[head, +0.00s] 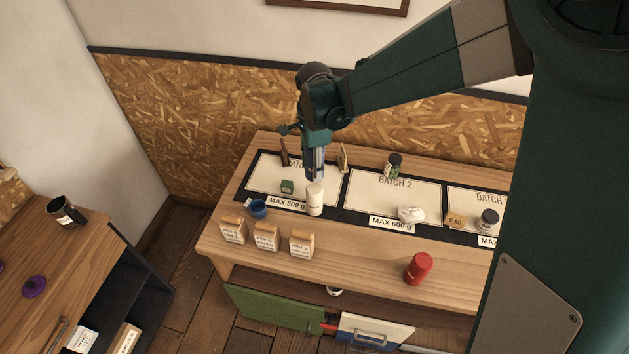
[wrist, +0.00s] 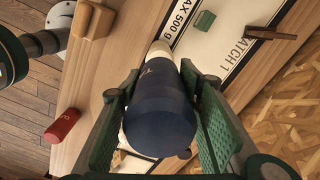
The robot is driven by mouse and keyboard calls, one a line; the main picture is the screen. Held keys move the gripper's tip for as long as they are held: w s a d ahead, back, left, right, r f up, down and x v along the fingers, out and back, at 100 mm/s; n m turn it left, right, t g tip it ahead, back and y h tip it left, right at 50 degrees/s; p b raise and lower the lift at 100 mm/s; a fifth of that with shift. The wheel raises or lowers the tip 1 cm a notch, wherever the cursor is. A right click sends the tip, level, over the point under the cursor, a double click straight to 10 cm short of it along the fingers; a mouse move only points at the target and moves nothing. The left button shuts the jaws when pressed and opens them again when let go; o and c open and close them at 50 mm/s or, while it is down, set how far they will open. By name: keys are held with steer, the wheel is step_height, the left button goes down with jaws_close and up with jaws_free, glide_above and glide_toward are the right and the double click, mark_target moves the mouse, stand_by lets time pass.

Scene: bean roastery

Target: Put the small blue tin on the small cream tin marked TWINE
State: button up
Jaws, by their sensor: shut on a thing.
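The small blue tin (wrist: 160,105) is between the two green pads of my gripper (wrist: 158,110) in the wrist view; my gripper is shut on it. In the head view, my gripper (head: 316,168) points down over the BATCH 1 area, and a strip of the blue tin (head: 317,166) shows between its fingers. A small cream tin (head: 314,199) stands upright straight below, by the MAX 500 g label. Its top shows past the far end of the blue tin in the wrist view (wrist: 160,49). I cannot read its marking or tell whether the two tins touch.
A green block (head: 287,186) and a blue cup (head: 258,208) are left of the cream tin. Several labelled packets (head: 266,237) stand along the front. A red tin (head: 419,268), a white bag (head: 411,213) and a dark green tin (head: 394,166) are to the right.

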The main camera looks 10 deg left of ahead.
steer(key=shift+f, duration=1.1)
steer(key=shift+f, duration=2.05)
steer(key=shift+f, duration=0.2)
steer(key=o, duration=1)
steer(key=shift+r, duration=0.15)
step_height(320, 180, up, 12)
steer(key=shift+r, duration=0.1)
